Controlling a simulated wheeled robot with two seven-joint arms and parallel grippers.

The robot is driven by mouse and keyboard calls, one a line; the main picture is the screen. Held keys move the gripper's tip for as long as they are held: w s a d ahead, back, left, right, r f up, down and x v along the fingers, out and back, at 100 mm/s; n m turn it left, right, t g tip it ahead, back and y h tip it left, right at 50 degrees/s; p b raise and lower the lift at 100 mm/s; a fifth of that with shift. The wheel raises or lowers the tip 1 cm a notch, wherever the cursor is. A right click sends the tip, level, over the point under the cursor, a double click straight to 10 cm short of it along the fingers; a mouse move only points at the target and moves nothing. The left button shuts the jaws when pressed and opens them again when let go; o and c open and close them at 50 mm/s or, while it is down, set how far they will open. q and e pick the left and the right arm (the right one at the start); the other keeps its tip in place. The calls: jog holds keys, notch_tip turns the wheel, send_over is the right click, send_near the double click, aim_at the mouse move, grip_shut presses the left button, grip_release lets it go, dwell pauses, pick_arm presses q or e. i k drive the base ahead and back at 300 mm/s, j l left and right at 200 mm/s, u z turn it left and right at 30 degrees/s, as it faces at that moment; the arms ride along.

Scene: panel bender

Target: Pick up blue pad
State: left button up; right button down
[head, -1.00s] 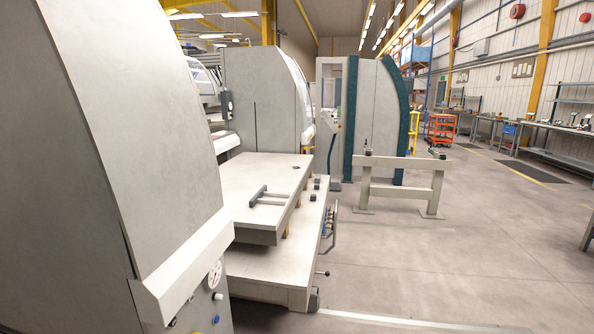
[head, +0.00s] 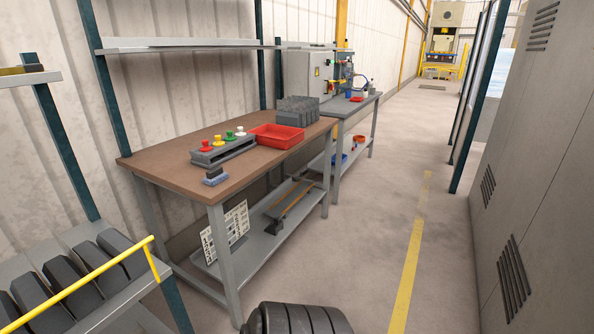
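A small block with a blue lower part and a dark top, which looks like the blue pad (head: 216,180), lies on the brown top of a workbench (head: 165,163). It is near the bench's front left corner, in front of a grey holder (head: 222,152) with red, yellow, green and white knobs. Nothing is touching it from above. Neither of my grippers shows in the head view.
A red tray (head: 276,137) and dark grey blocks (head: 297,110) stand farther along the bench. A rack with dark bars and a yellow rail (head: 105,267) is at lower left. A dark ribbed object (head: 298,319) is at the bottom edge. Grey cabinets (head: 540,190) stand right; the aisle between is clear.

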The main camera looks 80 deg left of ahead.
aim_at(215, 176)
jog(key=u, duration=3.3)
